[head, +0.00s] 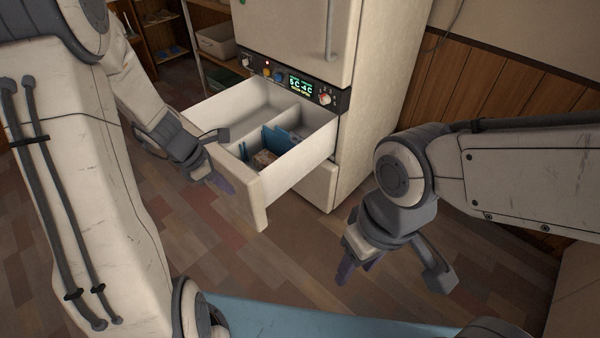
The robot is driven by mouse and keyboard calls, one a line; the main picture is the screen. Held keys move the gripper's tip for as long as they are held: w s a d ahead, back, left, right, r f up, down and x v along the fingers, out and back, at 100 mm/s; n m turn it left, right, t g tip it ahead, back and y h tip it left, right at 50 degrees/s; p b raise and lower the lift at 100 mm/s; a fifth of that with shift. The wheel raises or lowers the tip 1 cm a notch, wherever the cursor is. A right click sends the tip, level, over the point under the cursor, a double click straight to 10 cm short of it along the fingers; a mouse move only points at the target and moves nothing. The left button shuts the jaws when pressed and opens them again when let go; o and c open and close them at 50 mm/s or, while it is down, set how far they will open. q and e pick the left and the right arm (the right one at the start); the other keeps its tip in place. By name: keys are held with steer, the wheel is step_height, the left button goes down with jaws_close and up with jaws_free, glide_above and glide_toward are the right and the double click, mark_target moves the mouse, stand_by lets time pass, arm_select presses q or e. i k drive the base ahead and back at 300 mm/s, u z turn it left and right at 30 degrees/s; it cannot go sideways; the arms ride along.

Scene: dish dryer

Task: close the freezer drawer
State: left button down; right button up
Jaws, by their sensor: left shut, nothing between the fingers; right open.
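The freezer drawer (262,205) is pulled well out of the cream fridge-freezer (292,38). It has white walls and a divider, and blue and brownish packages (266,157) lie in its near right compartment. My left gripper (222,185) is shut and empty at the left part of the drawer's front panel, and its fingers overlap the panel in the head view. I cannot tell whether they touch it. My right gripper (393,272) is open and empty, pointing down over the floor to the right of the drawer and apart from it.
A control panel (297,84) with knobs and a lit display sits above the drawer. Another closed front (316,184) shows below it. Shelves with a bin (217,42) stand behind at left. Wood panelling (497,85) lines the right wall. The floor (280,260) before the drawer is clear.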

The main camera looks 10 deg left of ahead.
mark_target(244, 108)
steer(key=z, duration=1.15)
steer(key=i, duration=0.7)
steer(key=u, duration=1.85)
